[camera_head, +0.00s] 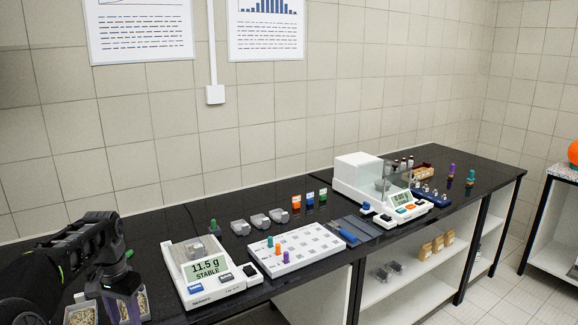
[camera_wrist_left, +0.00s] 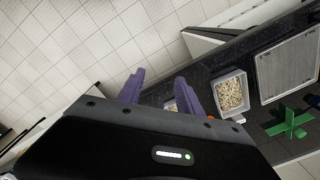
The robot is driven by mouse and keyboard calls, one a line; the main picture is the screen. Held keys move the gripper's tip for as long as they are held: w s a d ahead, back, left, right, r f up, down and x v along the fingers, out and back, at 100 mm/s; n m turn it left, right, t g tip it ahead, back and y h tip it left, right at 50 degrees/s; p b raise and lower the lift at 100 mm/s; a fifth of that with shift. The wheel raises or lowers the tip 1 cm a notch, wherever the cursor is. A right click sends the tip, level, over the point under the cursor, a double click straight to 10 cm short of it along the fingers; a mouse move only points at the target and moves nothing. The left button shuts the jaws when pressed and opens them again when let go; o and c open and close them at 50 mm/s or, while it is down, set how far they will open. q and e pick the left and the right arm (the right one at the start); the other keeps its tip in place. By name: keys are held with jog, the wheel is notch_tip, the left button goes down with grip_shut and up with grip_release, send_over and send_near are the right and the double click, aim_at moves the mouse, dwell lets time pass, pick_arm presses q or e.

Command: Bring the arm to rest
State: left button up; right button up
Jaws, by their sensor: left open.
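My left arm comes in from the left edge of the head view, with its black links bent downward. My left gripper (camera_head: 127,306) points down by the two bins of grain (camera_head: 80,314) at the front left. In the left wrist view my left gripper (camera_wrist_left: 159,76) shows two purple fingers spread apart with nothing held between them. A bin of grain (camera_wrist_left: 230,93) stands right of the fingers, and part of another shows behind them. My right gripper is not in view.
A balance (camera_head: 208,272) reading 11.5 g stands right of my gripper. Beyond it are a white rack (camera_head: 300,240), grey metal pieces (camera_head: 259,221) and a second balance (camera_head: 400,207). A green cross-shaped piece (camera_wrist_left: 288,123) and a grey tray (camera_wrist_left: 290,66) show in the wrist view.

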pick_arm(q)
jog(key=w+d+f+n+t+h, duration=0.1)
jog(key=w+d+f+t, duration=0.15)
jog(key=f, duration=0.25)
jog(key=w+d+f+t, duration=0.1)
jog(key=w+d+f, duration=0.2)
jog(key=w+f, duration=0.15)
jog(key=s+d+f+n+h, duration=0.15)
jog(key=s+d+f, duration=0.25)
jog(key=d+f, duration=0.8)
jog(key=s+d+f+n+h+b, duration=0.1)
jog(key=s+d+f+b, duration=0.1)
jog(key=s+d+f, duration=0.95)
jog(key=s+d+f+g, duration=0.1)
jog(key=s+d+f, duration=0.1)
jog(key=s, duration=0.7)
jog(key=s+d+f+g, duration=0.2)
jog(key=s+d, duration=0.2)
jog(key=s, duration=0.6)
jog(key=shift+d+f+h+b, duration=0.15)
jog(key=shift+d+h+b, duration=0.25)
jog(key=shift+h+b, duration=0.05)
jog(key=shift+s+m, duration=0.1)
jog(key=shift+m, duration=0.15)
